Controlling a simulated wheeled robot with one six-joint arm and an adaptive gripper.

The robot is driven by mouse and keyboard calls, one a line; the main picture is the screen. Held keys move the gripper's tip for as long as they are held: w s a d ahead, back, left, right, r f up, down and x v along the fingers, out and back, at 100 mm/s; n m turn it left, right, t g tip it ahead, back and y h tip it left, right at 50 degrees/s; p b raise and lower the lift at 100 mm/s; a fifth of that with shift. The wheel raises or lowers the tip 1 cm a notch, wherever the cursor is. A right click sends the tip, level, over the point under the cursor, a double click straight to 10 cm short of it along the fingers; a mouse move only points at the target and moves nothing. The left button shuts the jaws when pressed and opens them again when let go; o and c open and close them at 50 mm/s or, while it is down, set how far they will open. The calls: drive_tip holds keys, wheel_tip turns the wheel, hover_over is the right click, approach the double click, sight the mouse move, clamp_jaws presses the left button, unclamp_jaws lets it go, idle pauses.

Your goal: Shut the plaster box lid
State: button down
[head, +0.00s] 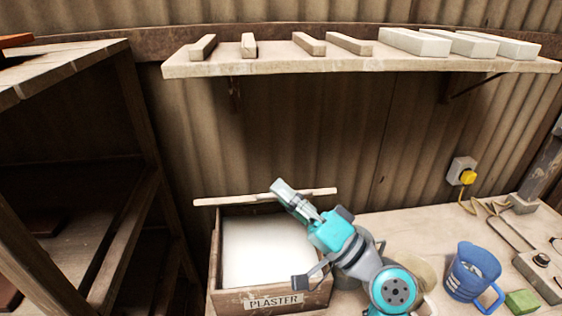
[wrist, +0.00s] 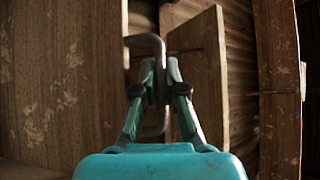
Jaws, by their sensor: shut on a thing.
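The plaster box (head: 275,299) is a wooden box with a "PLASTER" label on its front, low in the middle of the head view. It is open, and white plaster (head: 262,250) shows inside. Its lid (head: 235,199) stands raised at the back, seen nearly edge-on as a pale strip. My gripper (head: 281,188) reaches over the box to the lid. In the wrist view my gripper (wrist: 160,72) is shut on a grey bar handle (wrist: 154,41). The handle stands out from a wooden panel, which looks like the lid (wrist: 65,80).
A shelf (head: 300,64) with wooden sticks and pale blocks hangs above. A blue jug (head: 472,272) and a green block (head: 521,301) stand on the bench (head: 420,225) at right. A wooden rack (head: 135,130) stands at left. A yellow plug (head: 467,177) is on the corrugated wall.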

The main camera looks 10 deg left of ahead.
drive_tip(key=shift+s+d+f, duration=0.35)
drive_tip(key=shift+s+f, duration=0.95)
drive_tip(key=shift+f, duration=1.5)
drive_tip(key=shift+s+d+f, duration=0.4)
drive_tip(key=shift+s+f, duration=0.9)
drive_tip(key=shift+f, duration=1.45)
drive_tip(key=shift+s+d+f, duration=0.35)
drive_tip(key=shift+s+f, duration=0.95)
drive_tip(key=shift+f, duration=1.5)
drive_tip(key=c, duration=1.5)
unclamp_jaws()
drive_tip(key=v, duration=1.2)
